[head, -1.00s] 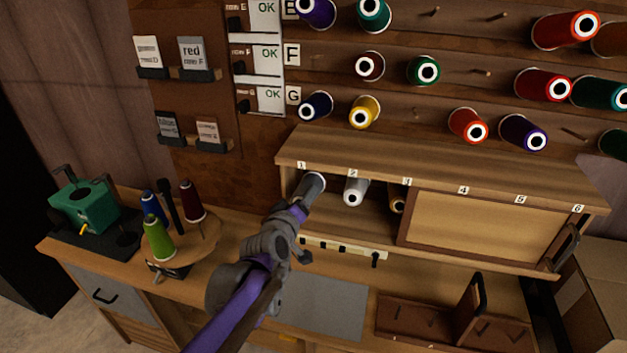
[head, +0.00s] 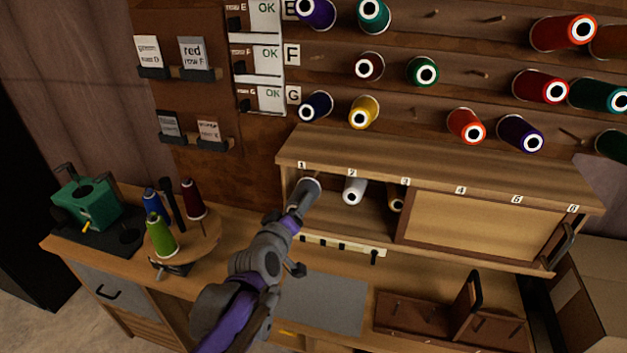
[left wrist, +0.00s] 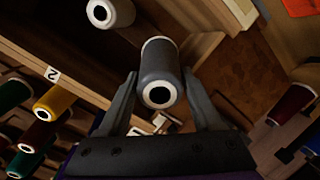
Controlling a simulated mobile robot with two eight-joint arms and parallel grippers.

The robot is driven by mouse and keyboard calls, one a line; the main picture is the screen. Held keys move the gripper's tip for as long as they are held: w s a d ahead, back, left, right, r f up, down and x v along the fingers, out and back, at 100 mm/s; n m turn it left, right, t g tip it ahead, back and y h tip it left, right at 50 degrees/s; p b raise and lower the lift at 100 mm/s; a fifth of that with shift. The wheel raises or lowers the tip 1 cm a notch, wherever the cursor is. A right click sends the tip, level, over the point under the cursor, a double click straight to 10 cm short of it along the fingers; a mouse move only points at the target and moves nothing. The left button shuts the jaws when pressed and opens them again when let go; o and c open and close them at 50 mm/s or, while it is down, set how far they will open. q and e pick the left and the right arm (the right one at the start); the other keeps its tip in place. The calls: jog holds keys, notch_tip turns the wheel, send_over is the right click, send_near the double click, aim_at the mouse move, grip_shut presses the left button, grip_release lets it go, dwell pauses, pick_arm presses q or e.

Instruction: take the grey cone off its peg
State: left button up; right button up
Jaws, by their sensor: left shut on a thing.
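The grey cone (left wrist: 160,65) is between the two fingers of my left gripper (left wrist: 160,85) in the left wrist view, its pale ringed end facing the camera. In the head view my left gripper (head: 300,203) is at the cubby marked 1, shut on the grey cone (head: 309,185). The peg is hidden behind the cone, and I cannot tell whether the cone is still on it. My right gripper is not in view.
A white cone (head: 354,190) is close by on the right under label 2, with a tan cone (head: 397,200) beyond it. A sliding panel (head: 480,227) covers the cubby's right part. A round stand (head: 195,240) with several cones is at the left.

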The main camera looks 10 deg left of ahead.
aim_at(293, 205)
pick_arm(q)
jog(key=shift+s+a+r+p, duration=0.1)
jog(key=shift+s+r+p, duration=0.45)
jog(key=shift+s+r, duration=0.25)
jog(key=shift+s+r+p, duration=0.55)
jog(key=shift+s+r, duration=0.05)
jog(key=shift+s, duration=0.3)
jog(key=shift+f, duration=0.1)
jog(key=shift+s, duration=0.1)
